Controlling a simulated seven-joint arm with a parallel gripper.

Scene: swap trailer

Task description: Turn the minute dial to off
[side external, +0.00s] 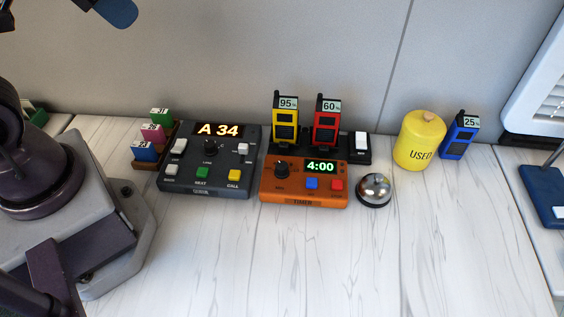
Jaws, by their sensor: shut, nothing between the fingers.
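The orange timer (304,201) sits on the white wood-look table in the side external view. Its display (320,167) reads 4:00. The minute dial (282,169), a black round knob, is at the left of its top face. The small lettering near the dial is too small to read, and I cannot tell where its pointer is set. A blue button (311,184) and a red button (337,185) are to its right. My gripper is not in view; only dark arm parts show at the left and top left edges.
Radios in a black charger (357,156) stand behind. A silver bell (374,190) and yellow USED canister (420,140) are right. The table front is clear.

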